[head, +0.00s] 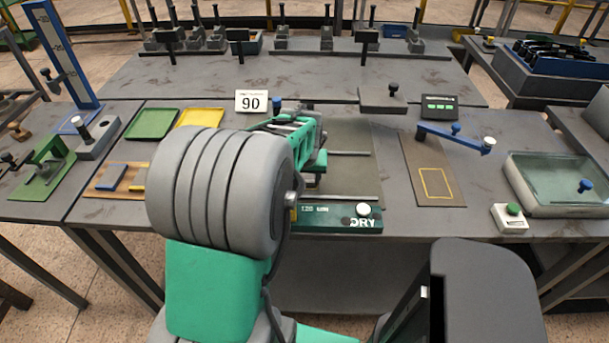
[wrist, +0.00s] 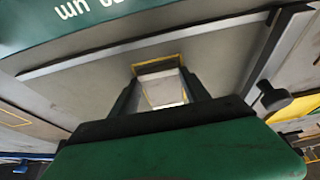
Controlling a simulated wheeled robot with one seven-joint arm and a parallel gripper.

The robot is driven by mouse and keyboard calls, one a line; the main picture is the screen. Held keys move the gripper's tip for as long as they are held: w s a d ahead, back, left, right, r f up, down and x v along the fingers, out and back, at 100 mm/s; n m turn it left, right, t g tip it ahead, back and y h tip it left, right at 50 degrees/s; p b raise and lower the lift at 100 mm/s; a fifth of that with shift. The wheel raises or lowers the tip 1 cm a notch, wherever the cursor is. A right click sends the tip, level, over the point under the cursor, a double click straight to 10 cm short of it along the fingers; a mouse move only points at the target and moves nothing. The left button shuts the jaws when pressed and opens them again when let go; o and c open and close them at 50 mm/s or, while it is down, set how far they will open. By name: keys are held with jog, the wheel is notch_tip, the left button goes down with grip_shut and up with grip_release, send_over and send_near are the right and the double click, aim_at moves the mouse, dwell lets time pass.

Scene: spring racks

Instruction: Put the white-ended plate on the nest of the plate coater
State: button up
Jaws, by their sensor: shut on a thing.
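In the wrist view my gripper (wrist: 160,92) is shut on a thin pale plate (wrist: 164,92), seen between the two dark fingers. Its near end looks whitish. A yellow outline (wrist: 157,63) shows just beyond the fingertips on the coater's grey bed, probably the nest; I cannot tell whether the plate touches it. In the head view the plate coater has a grey bed (head: 347,140) and a green front panel (head: 335,220) marked DRY. My big grey arm joint hides its left part, and the plate and fingertips are not clearly seen there.
To the right are a brown board with a yellow outline (head: 437,183), a blue-handled lever (head: 455,135) and a glass-lidded box (head: 560,182).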

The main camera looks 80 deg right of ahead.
jog(key=o, duration=1.5)
jog(key=shift+o, duration=0.2)
jog(key=shift+r+p, duration=0.3)
jog(key=v, duration=1.2)
jog(key=w+a+f+n+t+y, duration=0.1)
jog(key=w+a+n, duration=0.2)
jog(key=w+a, duration=0.6)
jog(key=w+a+n+t+y, duration=0.1)
jog(key=w+a+n, duration=0.4)
jog(key=w, duration=0.7)
jog(key=w+a+f+n+y, duration=0.1)
jog(key=w+a+n, duration=0.1)
jog(key=a, duration=1.2)
jog(key=w+a+f+n+y, duration=0.1)
jog(key=a+n, duration=0.4)
jog(key=a, duration=1)
jog(key=shift+w+f+n+b, duration=0.3)
jog(key=shift+w+f, duration=0.2)
jog(key=shift+f, duration=0.2)
